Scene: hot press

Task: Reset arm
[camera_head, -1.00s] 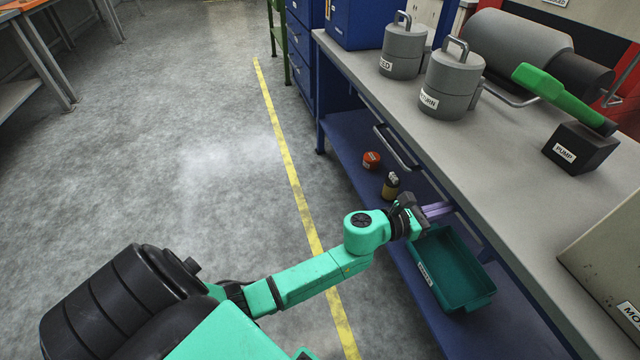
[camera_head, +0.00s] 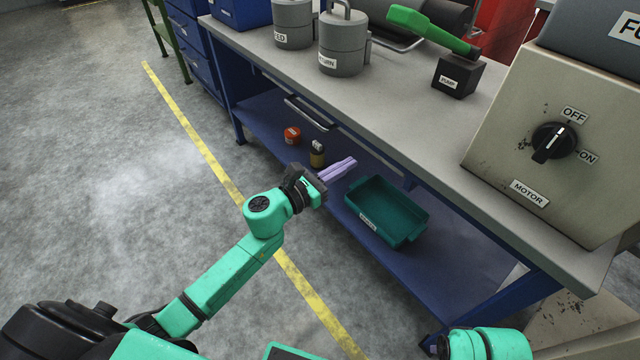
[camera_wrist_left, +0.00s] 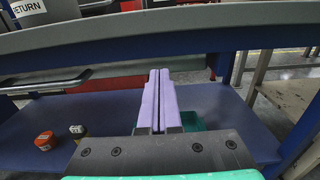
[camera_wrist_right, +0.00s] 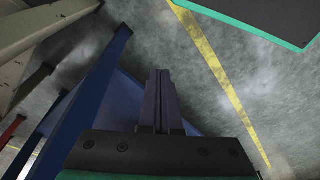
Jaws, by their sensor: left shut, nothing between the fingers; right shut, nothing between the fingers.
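My left gripper (camera_head: 338,169) reaches in from the left in the head view, beside the front of the workbench and above its blue lower shelf. Its purple fingers are shut and empty, and they also show in the left wrist view (camera_wrist_left: 160,100). My right arm (camera_head: 485,343) shows only as a teal part at the bottom right of the head view. My right gripper (camera_wrist_right: 162,100) shows in the right wrist view, its fingers shut and empty, low beside a blue bench leg.
A green tray (camera_head: 386,211), a red-orange can (camera_head: 292,136) and a dark bottle (camera_head: 317,154) stand on the lower shelf (camera_head: 262,117). The benchtop (camera_head: 420,115) holds grey weights (camera_head: 342,42), a pump lever (camera_head: 432,31) and a motor box (camera_head: 560,150). Open floor lies left.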

